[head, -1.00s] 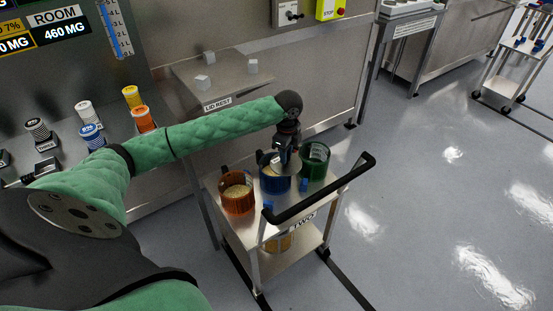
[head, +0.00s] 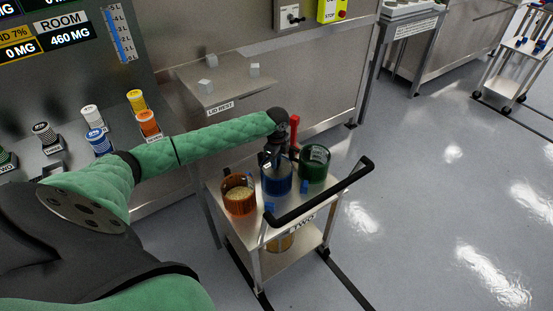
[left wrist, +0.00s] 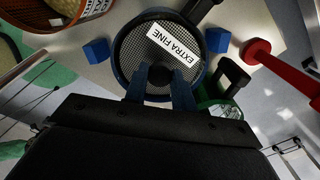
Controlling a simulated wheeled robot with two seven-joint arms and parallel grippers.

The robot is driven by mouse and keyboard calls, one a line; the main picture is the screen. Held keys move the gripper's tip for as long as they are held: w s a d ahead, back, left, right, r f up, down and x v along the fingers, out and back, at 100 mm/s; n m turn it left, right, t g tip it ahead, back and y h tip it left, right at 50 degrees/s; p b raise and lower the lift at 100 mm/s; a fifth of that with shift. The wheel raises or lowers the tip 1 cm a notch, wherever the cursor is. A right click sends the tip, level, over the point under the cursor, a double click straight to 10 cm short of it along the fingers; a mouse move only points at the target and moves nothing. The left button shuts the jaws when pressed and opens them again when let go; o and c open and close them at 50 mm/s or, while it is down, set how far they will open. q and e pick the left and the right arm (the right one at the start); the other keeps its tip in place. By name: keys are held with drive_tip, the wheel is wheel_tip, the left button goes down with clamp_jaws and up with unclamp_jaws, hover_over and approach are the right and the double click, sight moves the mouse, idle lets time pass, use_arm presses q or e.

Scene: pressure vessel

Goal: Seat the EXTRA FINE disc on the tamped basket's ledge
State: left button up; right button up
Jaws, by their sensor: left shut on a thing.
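The EXTRA FINE disc (left wrist: 139,50) is a round dark mesh plate with a white label, in the left wrist view. The blue basket's rim (left wrist: 117,62) shows around it, so the disc lies over or within the basket's mouth. I cannot tell whether it touches the ledge. My left gripper (left wrist: 160,84) is shut on the disc near its middle. In the head view my left gripper (head: 272,160) points down at the blue basket (head: 276,184) on the cart. The basket's inside is hidden by the disc. My right gripper is not in view.
An orange basket with pale filling (head: 239,200) stands left of the blue one, and a green basket (head: 314,168) right. A red-handled tool (head: 294,132) stands close behind. The cart's black handle (head: 320,195) runs along the near right side. Blue blocks (left wrist: 97,50) flank the basket.

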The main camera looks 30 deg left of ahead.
use_arm(q)
drive_tip(key=shift+f, duration=0.1)
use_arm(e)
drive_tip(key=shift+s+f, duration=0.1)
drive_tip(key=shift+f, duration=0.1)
use_arm(q)
drive_tip(key=shift+f, duration=0.15)
drive_tip(key=o, duration=1)
drive_tip(key=shift+r, duration=0.45)
drive_tip(key=shift+r+b, duration=1.7)
drive_tip(key=shift+r, duration=4)
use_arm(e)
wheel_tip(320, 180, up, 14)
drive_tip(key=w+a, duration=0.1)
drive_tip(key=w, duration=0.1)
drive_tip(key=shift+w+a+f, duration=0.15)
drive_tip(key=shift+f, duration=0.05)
use_arm(q)
drive_tip(key=shift+s+f, duration=0.1)
drive_tip(key=shift+f, duration=0.05)
